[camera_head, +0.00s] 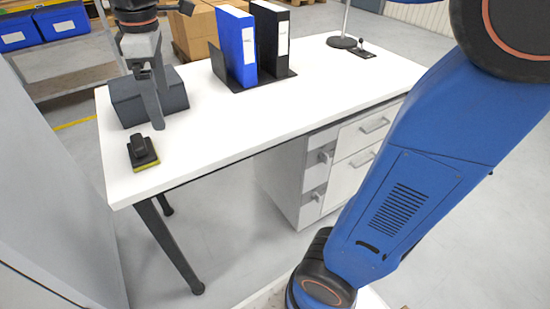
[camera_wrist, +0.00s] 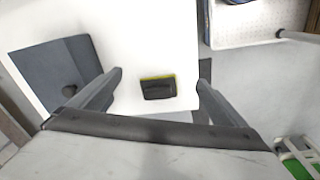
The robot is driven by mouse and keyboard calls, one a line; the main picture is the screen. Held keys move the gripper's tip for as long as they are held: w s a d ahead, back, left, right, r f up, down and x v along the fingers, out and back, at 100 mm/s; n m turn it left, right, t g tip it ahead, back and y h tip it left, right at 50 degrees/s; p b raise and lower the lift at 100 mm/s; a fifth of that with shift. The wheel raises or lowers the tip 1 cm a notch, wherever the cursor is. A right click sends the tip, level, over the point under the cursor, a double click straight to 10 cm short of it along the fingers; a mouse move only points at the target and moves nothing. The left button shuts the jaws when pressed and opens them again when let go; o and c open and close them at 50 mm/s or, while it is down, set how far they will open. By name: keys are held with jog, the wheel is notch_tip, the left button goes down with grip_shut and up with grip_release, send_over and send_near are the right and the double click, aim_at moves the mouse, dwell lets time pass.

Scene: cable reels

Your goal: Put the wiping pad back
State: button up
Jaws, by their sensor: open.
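The wiping pad (camera_head: 143,152) is a small black block with a yellow-green edge. It lies flat on the white desk (camera_head: 225,115) near its left front corner. In the wrist view the wiping pad (camera_wrist: 158,88) appears between the two finger tips, with bare desk around it. My gripper (camera_head: 150,98) is open and points down above the left end of the desk, apart from the pad. In the wrist view my gripper (camera_wrist: 160,79) has its fingers spread wide with nothing held. A dark grey block (camera_head: 126,103) stands on the desk behind my gripper, which hides part of it.
A blue binder (camera_head: 236,45) and a black binder (camera_head: 270,38) stand in a dark holder at the desk's back. A round stand base (camera_head: 342,43) is farther right. Drawers (camera_head: 345,160) are under the desk. The middle and front of the desktop are clear.

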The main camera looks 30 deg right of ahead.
jog(key=s+d+f+m+t, duration=0.4)
jog(key=s+d+f+m, duration=1)
jog(key=s+d, duration=0.3)
jog(key=shift+s+d+f, duration=0.4)
jog(key=shift+d+f, duration=0.45)
jog(key=shift+d, duration=0.2)
